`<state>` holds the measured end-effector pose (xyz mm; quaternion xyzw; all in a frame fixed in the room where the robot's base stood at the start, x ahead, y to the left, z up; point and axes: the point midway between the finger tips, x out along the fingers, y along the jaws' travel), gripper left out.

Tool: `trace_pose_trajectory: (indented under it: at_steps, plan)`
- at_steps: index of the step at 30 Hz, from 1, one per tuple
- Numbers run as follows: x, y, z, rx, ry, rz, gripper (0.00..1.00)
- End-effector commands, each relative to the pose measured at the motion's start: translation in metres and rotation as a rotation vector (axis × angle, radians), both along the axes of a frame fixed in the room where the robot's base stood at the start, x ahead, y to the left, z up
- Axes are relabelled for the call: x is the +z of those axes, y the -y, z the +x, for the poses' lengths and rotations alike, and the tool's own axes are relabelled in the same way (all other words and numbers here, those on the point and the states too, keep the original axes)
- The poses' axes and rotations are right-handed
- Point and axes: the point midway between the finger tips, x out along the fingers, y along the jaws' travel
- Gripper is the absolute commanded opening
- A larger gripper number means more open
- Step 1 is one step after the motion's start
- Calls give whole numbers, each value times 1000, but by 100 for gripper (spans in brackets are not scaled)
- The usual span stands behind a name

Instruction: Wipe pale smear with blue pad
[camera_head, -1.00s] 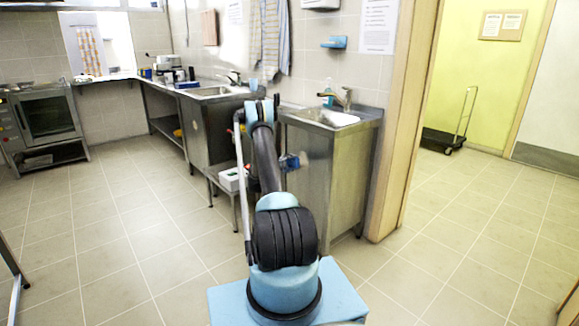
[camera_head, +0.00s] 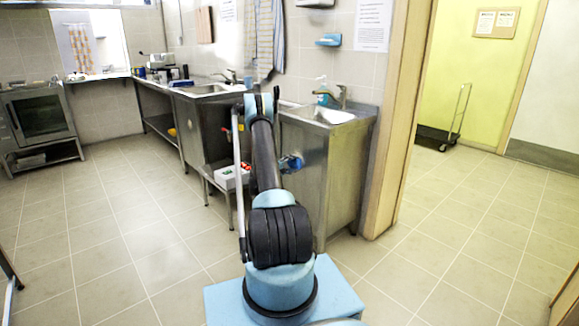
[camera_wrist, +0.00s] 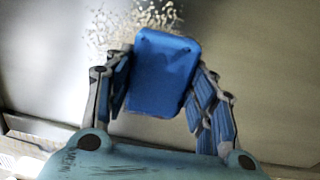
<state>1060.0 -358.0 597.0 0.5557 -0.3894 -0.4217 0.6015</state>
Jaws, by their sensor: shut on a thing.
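The blue pad (camera_wrist: 164,72) is a flat rounded block in the wrist view, held between the two jointed fingers of my gripper (camera_wrist: 160,66). The pale smear (camera_wrist: 124,26) is a speckled, cream-coloured patch on a grey metal-looking surface, beyond the pad's far end at the top of the wrist view. The pad's far edge overlaps the smear in the picture; I cannot tell whether it touches the surface. In the head view a small blue and dark part of my arm's end shows beside the sink cabinet's side; pad and smear cannot be made out there.
A steel sink cabinet (camera_head: 345,178) stands just right of my arm. A low steel stand (camera_head: 222,186) with a white box (camera_head: 231,176) is left of it. A door frame (camera_head: 398,130) rises at the right.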

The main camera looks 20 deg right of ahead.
Motion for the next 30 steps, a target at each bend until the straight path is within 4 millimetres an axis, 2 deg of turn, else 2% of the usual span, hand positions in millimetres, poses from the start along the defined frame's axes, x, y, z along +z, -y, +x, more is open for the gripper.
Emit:
trace_pose_trajectory:
  at_steps: [11, 22, 30]
  plan:
    - [0, 7, -15, -2, 0, 0, 25]
    - [0, 14, -39, -2, 0, 0, 25]
    - [0, 17, -46, -1, 0, 0, 25]
